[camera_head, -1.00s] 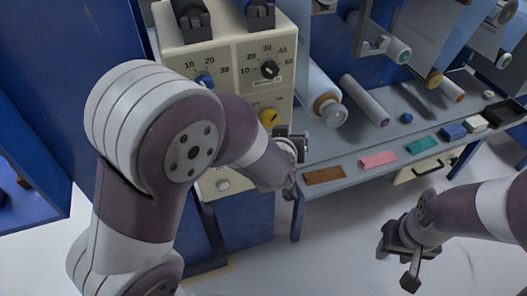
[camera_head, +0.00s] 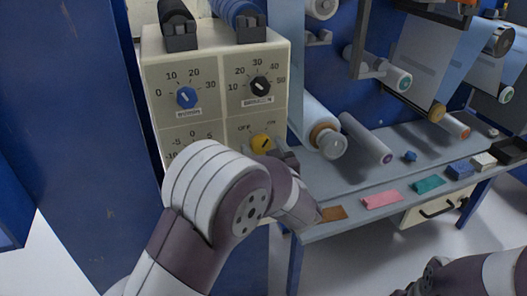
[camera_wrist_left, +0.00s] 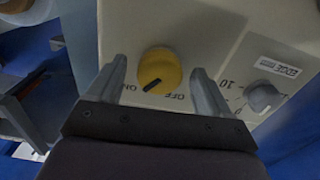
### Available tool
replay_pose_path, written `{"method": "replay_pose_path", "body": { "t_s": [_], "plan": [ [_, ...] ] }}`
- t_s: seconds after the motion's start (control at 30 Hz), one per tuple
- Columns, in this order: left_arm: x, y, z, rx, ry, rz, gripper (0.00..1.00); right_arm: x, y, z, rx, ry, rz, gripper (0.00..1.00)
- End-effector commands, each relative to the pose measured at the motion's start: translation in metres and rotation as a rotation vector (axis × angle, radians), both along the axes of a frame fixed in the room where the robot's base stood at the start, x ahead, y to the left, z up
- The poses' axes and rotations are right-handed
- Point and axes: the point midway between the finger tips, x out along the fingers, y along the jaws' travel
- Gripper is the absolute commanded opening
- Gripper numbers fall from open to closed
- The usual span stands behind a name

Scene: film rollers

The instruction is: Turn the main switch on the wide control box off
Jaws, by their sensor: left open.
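The wide control box (camera_head: 217,70) is cream, with a blue dial (camera_head: 187,97), a black dial (camera_head: 260,86) and a yellow main switch (camera_head: 262,143) between OFF and ON labels. In the left wrist view the round yellow switch (camera_wrist_left: 159,70) has its black pointer turned towards ON. My left gripper (camera_wrist_left: 158,68) is open, with a finger on either side of the switch and visible gaps to it. In the head view my left gripper (camera_head: 284,158) is at the switch's right, partly hidden by my arm. My right gripper is mostly cut off at the bottom right.
A grey shelf (camera_head: 400,180) to the right carries coloured swatches, including a pink one (camera_head: 382,200), and a black tray (camera_head: 510,150). Film rollers (camera_head: 325,138) stick out above it. A blue panel (camera_head: 70,130) stands at the left. Another grey knob (camera_wrist_left: 263,97) sits near the left gripper.

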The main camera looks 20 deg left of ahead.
Motion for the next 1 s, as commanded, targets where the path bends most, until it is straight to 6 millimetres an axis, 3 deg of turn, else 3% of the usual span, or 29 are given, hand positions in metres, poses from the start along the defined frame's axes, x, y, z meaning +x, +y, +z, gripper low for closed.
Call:
{"method": "replay_pose_path", "body": {
  "t_s": [0.27, 0.47, 1.0],
  "plan": [
    [0.002, 0.002, 0.0, 0.0, 0.0, 0.0, 0.8, 0.0, 0.0, 0.0, 0.0, 0.0, 0.0, 0.43],
    [0.002, 0.002, 0.0, 0.0, 0.0, 0.0, 0.23, 0.0, 0.0, 0.0, 0.0, 0.0, 0.0, 0.43],
    [0.003, 0.001, -0.002, -0.126, -0.087, 0.001, 0.23, 0.0, 0.0, -0.013, 0.0, 0.0, 0.0, 0.43]
  ]
}}
